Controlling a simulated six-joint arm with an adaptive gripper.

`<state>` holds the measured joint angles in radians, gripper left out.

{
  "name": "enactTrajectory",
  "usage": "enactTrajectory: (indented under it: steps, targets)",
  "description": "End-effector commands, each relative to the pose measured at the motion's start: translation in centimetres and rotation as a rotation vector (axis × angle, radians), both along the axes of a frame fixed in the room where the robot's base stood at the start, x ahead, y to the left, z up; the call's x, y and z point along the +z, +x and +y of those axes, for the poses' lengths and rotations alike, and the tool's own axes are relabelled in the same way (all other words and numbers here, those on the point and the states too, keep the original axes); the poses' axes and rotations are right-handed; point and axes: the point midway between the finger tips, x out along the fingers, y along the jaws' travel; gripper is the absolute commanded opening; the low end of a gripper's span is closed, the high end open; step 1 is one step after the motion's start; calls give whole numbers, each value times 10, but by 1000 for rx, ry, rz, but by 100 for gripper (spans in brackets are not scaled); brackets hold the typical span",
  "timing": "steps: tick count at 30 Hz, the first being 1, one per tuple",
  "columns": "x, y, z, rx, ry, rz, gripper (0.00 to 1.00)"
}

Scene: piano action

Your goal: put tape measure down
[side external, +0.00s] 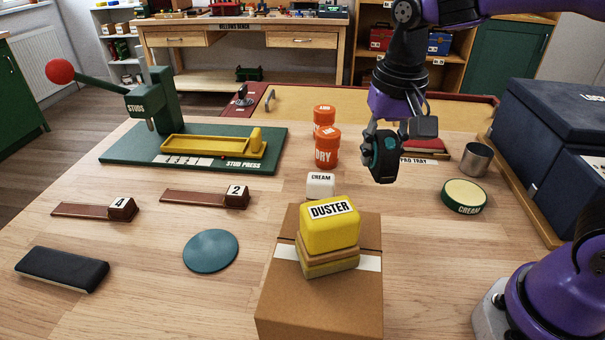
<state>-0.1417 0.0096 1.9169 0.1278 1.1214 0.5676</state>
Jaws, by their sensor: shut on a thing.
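My gripper (384,128) hangs over the right middle of the table, pointing down, in the side external view. It is shut on the tape measure (384,160), a dark rounded case with a teal face. The tape measure appears to be held above the table, behind and to the right of the cardboard box. The fingers are partly hidden behind and above the case.
A cardboard box (320,315) carries a yellow duster (330,228).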

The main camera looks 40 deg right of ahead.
Motion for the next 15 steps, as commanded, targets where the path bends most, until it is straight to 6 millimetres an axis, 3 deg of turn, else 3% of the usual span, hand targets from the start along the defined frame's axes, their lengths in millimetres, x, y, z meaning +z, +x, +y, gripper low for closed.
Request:
enactTrajectory:
  steps: [8, 15]
  targets:
    - [-31, -17, -2, -241, -19, -8, 0]
    - [-65, -5, -55, -259, -19, -4, 0]
